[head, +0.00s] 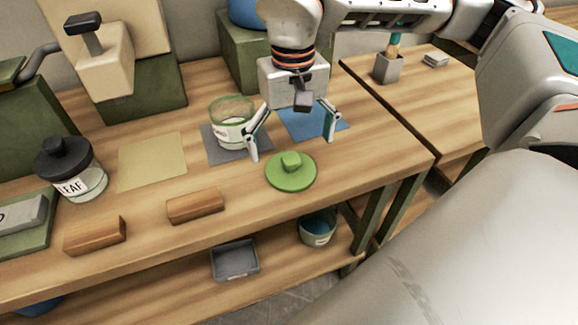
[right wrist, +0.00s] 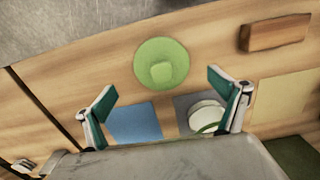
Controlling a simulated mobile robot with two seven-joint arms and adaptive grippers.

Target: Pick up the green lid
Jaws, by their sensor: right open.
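The green lid (head: 290,172) lies flat on the wooden table near its front edge, with a square knob on top. It also shows in the right wrist view (right wrist: 161,64), beyond the gap between the fingers. My right gripper (head: 292,133) is open and empty, above the table and behind the lid in the head view. Its fingers are spread wide and apart from the lid. A glass jar (head: 233,127) with a green rim and a white label stands open on a grey mat (head: 222,155), close to one finger. My left gripper is not in view.
A blue mat (head: 305,125) lies behind the lid, and a yellow mat (head: 152,162) lies to the left. Wooden blocks (head: 195,205) lie along the front. A black-lidded jar (head: 72,170) stands at left.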

